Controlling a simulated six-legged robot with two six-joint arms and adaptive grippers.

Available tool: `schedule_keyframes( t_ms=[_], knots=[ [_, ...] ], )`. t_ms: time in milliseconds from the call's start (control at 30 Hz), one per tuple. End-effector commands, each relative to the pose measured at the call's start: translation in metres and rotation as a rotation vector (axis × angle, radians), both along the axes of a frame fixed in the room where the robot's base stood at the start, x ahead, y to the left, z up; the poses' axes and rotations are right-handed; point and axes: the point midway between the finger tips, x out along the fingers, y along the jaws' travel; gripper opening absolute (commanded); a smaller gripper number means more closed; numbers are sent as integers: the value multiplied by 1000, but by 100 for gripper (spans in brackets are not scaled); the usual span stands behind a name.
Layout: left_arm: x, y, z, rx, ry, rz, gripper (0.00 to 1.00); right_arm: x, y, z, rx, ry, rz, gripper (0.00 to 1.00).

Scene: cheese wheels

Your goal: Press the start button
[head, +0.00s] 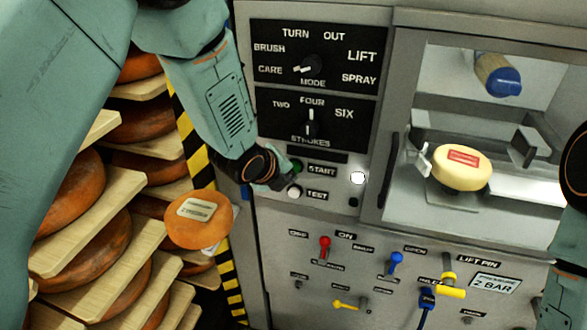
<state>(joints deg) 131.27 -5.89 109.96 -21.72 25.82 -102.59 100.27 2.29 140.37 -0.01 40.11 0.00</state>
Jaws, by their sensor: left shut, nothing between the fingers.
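The start button (297,166) is a small dark green knob left of the START label on the grey machine panel. My left gripper (286,181) is shut and empty, with its tips at the panel by the start button and the white test button (294,192). I cannot tell whether the tips touch the green button. Part of my right arm shows at the right edge, but its gripper is not in view.
Above are the mode dial (308,66) and strokes dial (310,122). Below are a red lever (324,246), a blue lever (395,262) and yellow handles. A pale cheese wheel (461,167) sits in the chamber at right. Shelves of orange wheels (199,219) stand at left.

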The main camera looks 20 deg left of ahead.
Motion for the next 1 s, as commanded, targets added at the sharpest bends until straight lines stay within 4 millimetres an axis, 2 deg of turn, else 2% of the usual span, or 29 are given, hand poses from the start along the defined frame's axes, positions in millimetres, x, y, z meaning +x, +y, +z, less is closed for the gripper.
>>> schedule_keyframes(
  t_ms=[1000],
  knots=[
    [9,0,-1,0,0,0,0,0,0,-3,0,0,0,40]
  ],
)
